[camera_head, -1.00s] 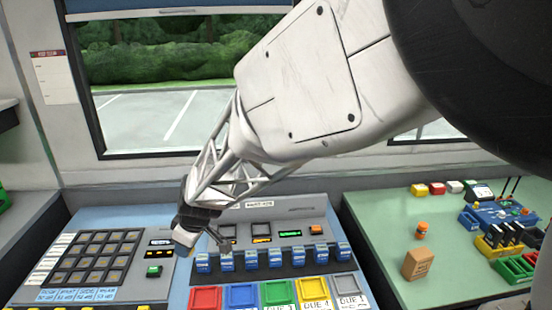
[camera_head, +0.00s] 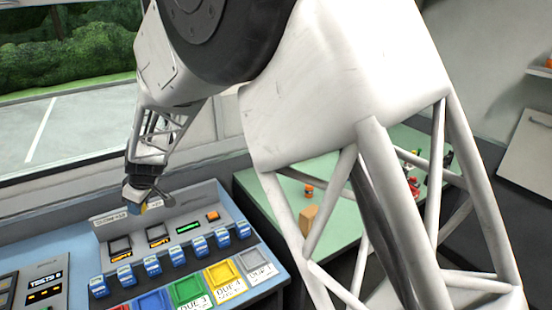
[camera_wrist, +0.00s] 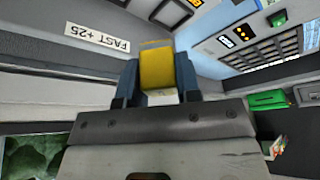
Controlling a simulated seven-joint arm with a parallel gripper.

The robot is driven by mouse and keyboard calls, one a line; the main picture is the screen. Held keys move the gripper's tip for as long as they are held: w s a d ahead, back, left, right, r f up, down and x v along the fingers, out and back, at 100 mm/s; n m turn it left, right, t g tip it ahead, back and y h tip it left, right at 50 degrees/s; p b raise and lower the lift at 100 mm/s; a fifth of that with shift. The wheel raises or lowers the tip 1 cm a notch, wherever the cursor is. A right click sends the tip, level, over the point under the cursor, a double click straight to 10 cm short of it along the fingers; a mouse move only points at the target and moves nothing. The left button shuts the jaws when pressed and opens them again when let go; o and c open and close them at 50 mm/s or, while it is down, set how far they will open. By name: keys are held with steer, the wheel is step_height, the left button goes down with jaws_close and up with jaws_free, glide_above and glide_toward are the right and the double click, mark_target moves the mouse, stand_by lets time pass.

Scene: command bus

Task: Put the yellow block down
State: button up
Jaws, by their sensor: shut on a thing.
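My gripper (camera_wrist: 158,84) is shut on the yellow block (camera_wrist: 157,66), which sits between the two blue-grey fingers in the wrist view. In the head view my gripper (camera_head: 147,196) is above the back part of the control console, near its upright panel. Only a small bit of yellow shows at the fingertips there; the rest of the block is hidden. Whether the block touches the console cannot be told.
The console front has a row of blue switches (camera_head: 175,252) and coloured trays, among them a green tray (camera_head: 189,291), a yellow tray (camera_head: 224,275) and a white tray (camera_head: 258,265). A green table (camera_head: 258,202) with a brown block (camera_head: 308,218) stands to the right.

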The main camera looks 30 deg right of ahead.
steer(key=w+d+m+t+h, duration=0.1)
steer(key=w+d+m, duration=0.3)
steer(key=d, duration=1.3)
steer(key=w+d+m+h, duration=0.1)
steer(key=w+d, duration=0.6)
steer(key=d, duration=1)
steer(key=s+d+f+m+h, duration=0.1)
steer(key=s+d+m, duration=0.1)
steer(key=d, duration=1.4)
steer(key=s+d+f+m+h, duration=0.1)
steer(key=s+d+m, duration=0.15)
steer(key=d, duration=1.35)
steer(key=shift+t, duration=0.3)
steer(key=f, duration=0.4)
steer(key=shift+w+a+f, duration=0.25)
steer(key=shift+a+f, duration=0.1)
steer(key=shift+f, duration=2.5)
steer(key=shift+f, duration=0.1)
